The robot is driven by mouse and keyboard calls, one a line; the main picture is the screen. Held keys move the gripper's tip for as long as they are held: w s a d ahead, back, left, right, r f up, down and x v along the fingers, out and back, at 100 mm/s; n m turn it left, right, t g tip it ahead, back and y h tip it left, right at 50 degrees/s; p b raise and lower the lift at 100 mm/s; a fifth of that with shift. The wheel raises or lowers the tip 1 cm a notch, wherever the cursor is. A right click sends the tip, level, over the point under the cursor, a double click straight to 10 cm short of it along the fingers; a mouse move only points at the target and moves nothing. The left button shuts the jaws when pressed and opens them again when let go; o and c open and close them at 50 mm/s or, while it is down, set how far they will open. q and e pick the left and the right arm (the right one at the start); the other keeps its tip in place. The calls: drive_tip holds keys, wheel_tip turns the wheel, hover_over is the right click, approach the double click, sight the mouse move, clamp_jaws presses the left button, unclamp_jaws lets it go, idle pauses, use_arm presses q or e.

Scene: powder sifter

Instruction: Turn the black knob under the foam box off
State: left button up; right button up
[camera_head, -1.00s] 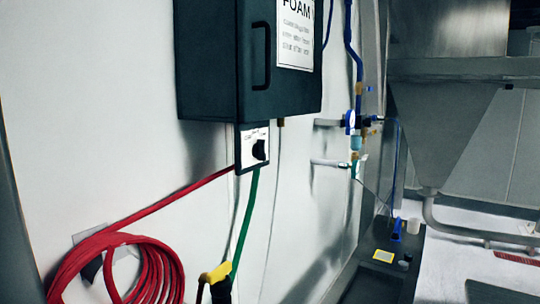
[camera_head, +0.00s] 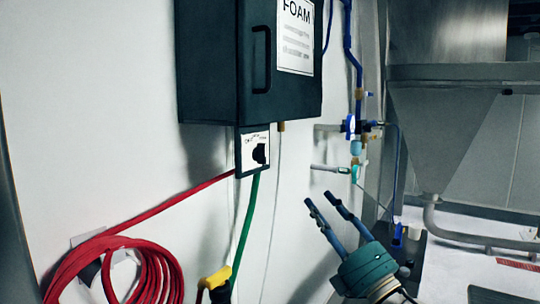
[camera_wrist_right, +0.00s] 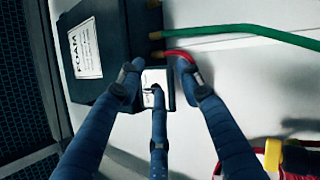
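The dark foam box (camera_head: 212,65) hangs on the white wall, with a FOAM label on its right side. Below it is a small white panel (camera_head: 243,158) with the black knob (camera_head: 260,154) at its right. My right gripper (camera_head: 320,198) is in the lower right, its fingers spread and empty, apart from the knob and pointing up and left. In the right wrist view the three fingers of my right gripper (camera_wrist_right: 158,78) are apart, with the foam box (camera_wrist_right: 112,35) and the panel (camera_wrist_right: 154,77) beyond them. The knob is mostly hidden there by a finger. My left gripper is not in view.
A red hose (camera_head: 165,207) runs from the panel to a coil at lower left. A green hose (camera_head: 245,225) hangs below the panel to a yellow and black fitting (camera_head: 217,281). Blue pipes and valves (camera_head: 350,125) are on the wall to the right.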

sight(264, 152)
drive_tip(key=s+a+r+n+g+y, duration=0.15)
drive_tip(key=r+n+g, duration=0.4)
drive_tip(key=n, duration=0.55)
drive_tip(key=s+a+r+n+g+y, duration=0.1)
drive_tip(key=s+r+n+g, duration=0.1)
drive_tip(key=r+n+g, duration=0.6)
drive_tip(key=w+a+t+p, duration=0.1)
drive_tip(key=a, duration=0.1)
drive_tip(key=w+a+n+t+p, duration=0.1)
drive_tip(key=w+a, duration=0.1)
drive_tip(key=a, duration=0.1)
drive_tip(key=w+a+f+n+t+p, duration=0.1)
drive_tip(key=w+a+p, duration=0.1)
drive_tip(key=a, duration=0.1)
drive_tip(key=shift+w+a, duration=0.2)
drive_tip(key=shift+w, duration=0.05)
drive_tip(key=shift+w+a+f, duration=0.15)
drive_tip(key=shift+w+a, duration=0.1)
drive_tip(key=shift+a, duration=0.1)
clamp_jaws()
